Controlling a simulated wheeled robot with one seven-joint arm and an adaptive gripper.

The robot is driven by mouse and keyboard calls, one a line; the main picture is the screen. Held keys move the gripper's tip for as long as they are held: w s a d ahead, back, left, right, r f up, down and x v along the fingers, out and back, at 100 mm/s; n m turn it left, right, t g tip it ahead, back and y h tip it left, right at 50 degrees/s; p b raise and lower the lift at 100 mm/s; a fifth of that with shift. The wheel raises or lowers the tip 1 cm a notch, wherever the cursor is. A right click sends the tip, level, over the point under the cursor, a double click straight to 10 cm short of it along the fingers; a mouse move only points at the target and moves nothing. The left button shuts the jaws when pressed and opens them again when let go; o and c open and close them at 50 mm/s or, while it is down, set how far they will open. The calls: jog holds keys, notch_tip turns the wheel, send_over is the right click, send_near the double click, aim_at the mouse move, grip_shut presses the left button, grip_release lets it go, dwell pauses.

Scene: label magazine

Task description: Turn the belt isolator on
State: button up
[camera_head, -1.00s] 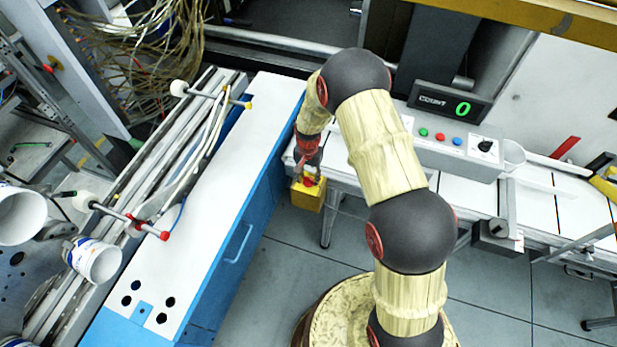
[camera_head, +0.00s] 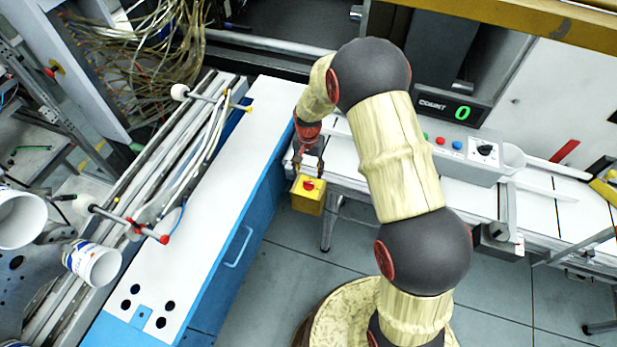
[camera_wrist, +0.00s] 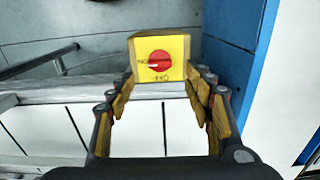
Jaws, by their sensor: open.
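The belt isolator is a yellow box (camera_head: 308,196) with a red rotary knob (camera_head: 309,184) on its face, at the end of the white conveyor. In the wrist view, the yellow face (camera_wrist: 178,74) appears upside down, with an "ON" mark left of the red knob (camera_wrist: 158,60) and "OFF" below it. A short pale line shows on the knob, but I cannot tell its exact setting. My gripper (camera_head: 310,165) is open and empty, just behind the box in the head view. In the wrist view, its fingers (camera_wrist: 160,86) spread either side of the lower face, apart from the knob.
A blue cabinet with a white top (camera_head: 228,180) stands close left of the isolator. The white conveyor (camera_head: 350,160) runs right, carrying a grey control box (camera_head: 465,160) with coloured buttons and a black selector. Open floor (camera_head: 300,250) lies in front.

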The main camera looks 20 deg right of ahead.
jog(key=shift+r, duration=2.25)
jog(key=s+r+n+t+b, duration=0.2)
jog(key=s+r+n+b, duration=0.1)
jog(key=s+r, duration=0.9)
jog(key=s+r+n+t+b, duration=0.3)
jog(key=s+r, duration=1)
jog(key=s, duration=0.5)
jog(key=shift+d+n+t+b, duration=0.3)
jog(key=shift+d+n+b, duration=0.05)
jog(key=shift+n+b, duration=0.4)
jog(key=shift+w, duration=0.1)
jog(key=shift+c, duration=0.4)
